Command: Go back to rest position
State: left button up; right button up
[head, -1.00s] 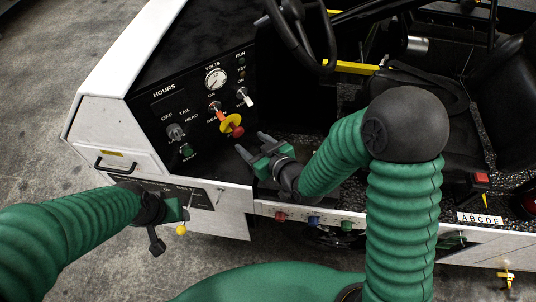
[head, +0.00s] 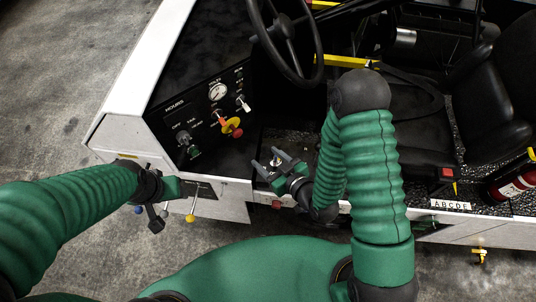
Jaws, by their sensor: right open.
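My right gripper (head: 270,164) is open in front of the loader's footwell, with its two fingers apart and nothing visible between them. It is below and to the right of the black control panel (head: 203,104) and does not touch it. The panel carries a round gauge, switches and a red and yellow knob (head: 232,128). My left gripper (head: 152,206) is at the lower left, beside the front side of the loader. Its jaws are small and partly hidden, so I cannot tell their state.
The steering wheel (head: 285,38) and black seat (head: 489,118) are above and to the right. Small levers with yellow (head: 190,218) and blue knobs hang near my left gripper. A red extinguisher (head: 512,186) lies at the right. Grey floor is open at the left.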

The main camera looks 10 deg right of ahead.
jog(key=shift+w+f, duration=0.1)
jog(key=d+f+m+g+h+b, duration=0.1)
jog(key=d+f+g+h+b, duration=0.25)
jog(key=d, duration=0.35)
jog(key=s+d+r+m+g+h+b, duration=0.1)
jog(key=s+d+r+m+g+b, duration=0.1)
jog(key=s, duration=0.3)
jog(key=s+d+r+m+g+h+b, duration=0.1)
jog(key=s+d+r+m+g, duration=0.1)
jog(key=s+d+r+g, duration=0.1)
jog(key=shift+s+g+b, duration=0.35)
jog(key=shift+s+g, duration=0.1)
jog(key=shift+s, duration=0.5)
jog(key=shift+h, duration=0.25)
